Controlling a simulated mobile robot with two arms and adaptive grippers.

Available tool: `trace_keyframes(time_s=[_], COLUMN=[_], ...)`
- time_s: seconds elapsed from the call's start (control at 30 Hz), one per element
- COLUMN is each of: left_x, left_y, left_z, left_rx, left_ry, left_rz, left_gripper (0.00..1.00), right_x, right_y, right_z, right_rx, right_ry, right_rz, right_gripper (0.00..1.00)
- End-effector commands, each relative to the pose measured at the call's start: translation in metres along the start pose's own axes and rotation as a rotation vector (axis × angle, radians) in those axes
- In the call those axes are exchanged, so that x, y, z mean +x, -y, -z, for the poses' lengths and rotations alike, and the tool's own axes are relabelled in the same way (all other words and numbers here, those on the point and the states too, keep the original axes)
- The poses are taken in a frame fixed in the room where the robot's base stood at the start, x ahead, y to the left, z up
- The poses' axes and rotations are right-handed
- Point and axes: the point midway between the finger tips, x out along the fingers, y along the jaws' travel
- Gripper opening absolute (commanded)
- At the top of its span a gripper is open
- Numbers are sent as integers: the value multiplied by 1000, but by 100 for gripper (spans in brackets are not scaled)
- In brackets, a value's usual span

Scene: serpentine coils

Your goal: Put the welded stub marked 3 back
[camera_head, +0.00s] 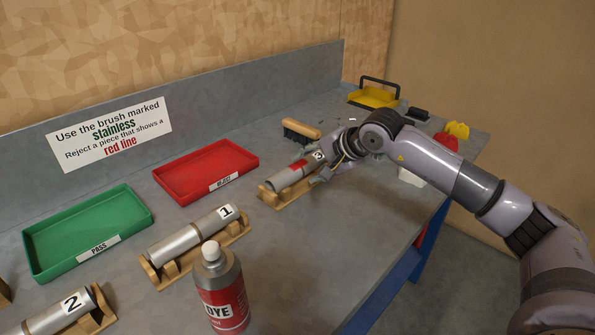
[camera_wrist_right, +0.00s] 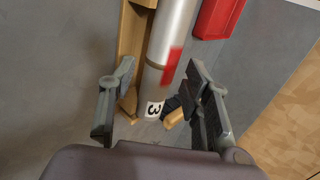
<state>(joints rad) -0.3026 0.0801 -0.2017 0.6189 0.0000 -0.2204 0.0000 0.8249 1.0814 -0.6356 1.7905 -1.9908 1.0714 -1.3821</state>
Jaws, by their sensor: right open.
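The stub marked 3 (camera_head: 309,168) is a silver tube with a red patch, lying on a wooden cradle (camera_head: 277,202) right of the red tray. In the right wrist view the stub (camera_wrist_right: 173,40) runs down between the fingers, with its 3 label near the lower end and the cradle (camera_wrist_right: 133,45) beneath it. My right gripper (camera_head: 325,170) is at the label end of the stub. In its wrist view the right gripper (camera_wrist_right: 160,95) is open, one finger on each side of the stub. My left gripper is not in view.
Stub 1 (camera_head: 190,236) and stub 2 (camera_head: 62,312) lie on cradles. A green PASS tray (camera_head: 130,250) and red REJECT tray (camera_head: 185,193) stand behind. A DYE can (camera_head: 222,295) stands in front. A brush (camera_head: 300,129) and yellow tray (camera_head: 375,97) are farther back.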

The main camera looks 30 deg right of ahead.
Motion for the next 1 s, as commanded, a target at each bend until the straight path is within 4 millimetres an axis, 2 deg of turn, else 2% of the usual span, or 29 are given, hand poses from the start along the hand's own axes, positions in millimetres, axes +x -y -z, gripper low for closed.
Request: trace_keyframes(time_s=[0.3, 0.4, 0.67, 1.0], left_x=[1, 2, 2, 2], left_y=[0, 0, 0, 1], left_z=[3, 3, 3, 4], left_rx=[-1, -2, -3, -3], left_ry=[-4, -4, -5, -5], left_rz=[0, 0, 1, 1], left_gripper=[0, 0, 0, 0], right_x=[42, 50, 52, 52], right_y=[2, 3, 3, 3], right_z=[1, 1, 2, 2], right_rx=[1, 1, 0, 0], right_ry=[2, 2, 0, 0], right_rz=[0, 0, 0, 0], right_gripper=[44, 44, 44, 22])
